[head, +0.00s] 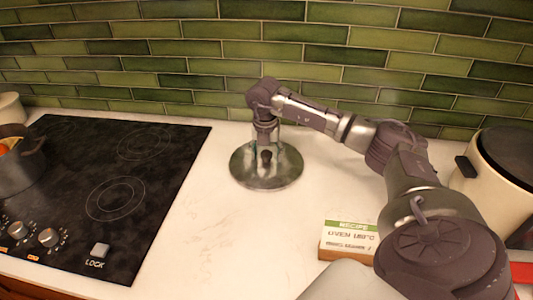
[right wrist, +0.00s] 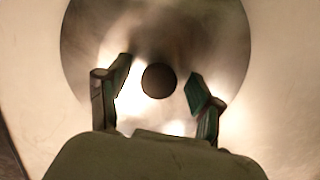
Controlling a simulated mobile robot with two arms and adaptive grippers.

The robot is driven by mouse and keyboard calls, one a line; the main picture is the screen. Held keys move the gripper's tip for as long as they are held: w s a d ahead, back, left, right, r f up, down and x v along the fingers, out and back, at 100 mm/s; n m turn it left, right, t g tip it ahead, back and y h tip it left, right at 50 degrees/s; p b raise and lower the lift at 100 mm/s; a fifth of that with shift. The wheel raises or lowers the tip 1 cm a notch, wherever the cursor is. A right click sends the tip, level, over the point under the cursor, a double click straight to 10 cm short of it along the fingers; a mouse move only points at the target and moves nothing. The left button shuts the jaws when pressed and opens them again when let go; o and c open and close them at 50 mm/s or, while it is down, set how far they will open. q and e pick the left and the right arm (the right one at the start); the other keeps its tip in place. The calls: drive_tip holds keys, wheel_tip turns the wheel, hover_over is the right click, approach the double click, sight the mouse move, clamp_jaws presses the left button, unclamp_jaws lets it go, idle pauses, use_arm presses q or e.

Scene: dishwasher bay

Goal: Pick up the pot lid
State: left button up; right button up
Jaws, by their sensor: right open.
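The pot lid (head: 248,176) is a round, shiny metal disc lying flat on the white counter, right of the cooktop. Its dark knob (head: 266,156) stands at its middle. In the right wrist view the lid (right wrist: 215,45) fills the upper middle, with the round knob (right wrist: 159,80) at its centre. My right gripper (head: 266,148) points down over the lid, at the knob. In the right wrist view its two fingers (right wrist: 160,82) are open, one on each side of the knob, with a gap on both sides. My left gripper is not in view.
A black cooktop (head: 135,165) with knobs lies at the left, with a dark pot (head: 22,170) at its far left edge. A small green and white box (head: 348,240) stands on the counter (head: 215,235) in front. A cream cooker (head: 478,190) stands at the right. A green tiled wall (head: 160,60) closes the back.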

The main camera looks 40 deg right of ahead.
clamp_jaws()
idle(0.3)
